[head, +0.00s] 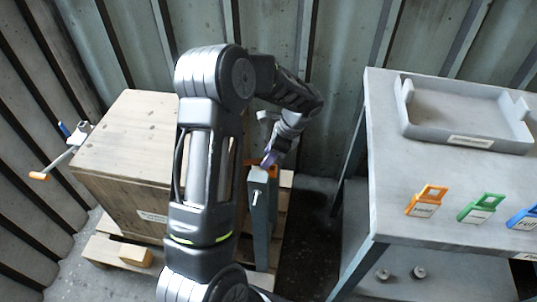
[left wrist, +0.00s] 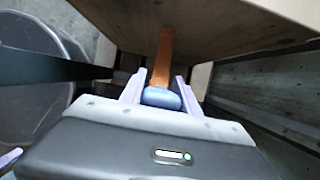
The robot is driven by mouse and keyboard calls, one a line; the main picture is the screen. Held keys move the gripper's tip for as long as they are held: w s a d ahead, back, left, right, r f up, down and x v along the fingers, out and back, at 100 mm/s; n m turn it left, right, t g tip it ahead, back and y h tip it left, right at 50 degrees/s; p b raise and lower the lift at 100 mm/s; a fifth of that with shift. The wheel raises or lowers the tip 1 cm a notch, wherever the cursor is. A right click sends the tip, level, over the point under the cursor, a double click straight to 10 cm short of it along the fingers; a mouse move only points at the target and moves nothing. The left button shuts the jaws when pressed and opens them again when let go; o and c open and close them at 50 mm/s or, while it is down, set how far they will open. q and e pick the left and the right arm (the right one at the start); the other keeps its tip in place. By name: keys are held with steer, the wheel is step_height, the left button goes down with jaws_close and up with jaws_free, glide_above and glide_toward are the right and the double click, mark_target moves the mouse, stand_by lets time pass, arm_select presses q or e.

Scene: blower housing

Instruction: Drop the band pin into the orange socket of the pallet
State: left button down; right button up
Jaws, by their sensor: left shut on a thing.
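My left gripper (head: 269,160) is low beside the right side of the wooden crate, at the top of a grey upright post (head: 261,210). In the left wrist view its pale fingers (left wrist: 158,88) are shut on a blue rounded piece, which I take for the band pin (left wrist: 162,98). An orange-brown strip (left wrist: 163,55) extends beyond the blue piece; whether it is part of the pin or the socket I cannot tell. In the head view a little orange (head: 251,162) shows by the fingertips, perhaps the orange socket. My right gripper is not in view.
The wooden crate (head: 125,125) stands on a pallet (head: 105,250), with an orange-handled crank (head: 60,160) at its left. A grey table (head: 390,190) on the right bears a tray (head: 465,115) and orange (head: 427,201), green (head: 482,208) and blue (head: 525,217) tags.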

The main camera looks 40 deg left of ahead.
arm_select(q)
steer(key=shift+f+b, duration=1.3)
steer(key=shift+f, duration=1)
steer(key=shift+f, duration=0.15)
steer(key=c, duration=0.8)
jaws_free()
steer(key=p+v, duration=0.1)
steer(key=v, duration=0.7)
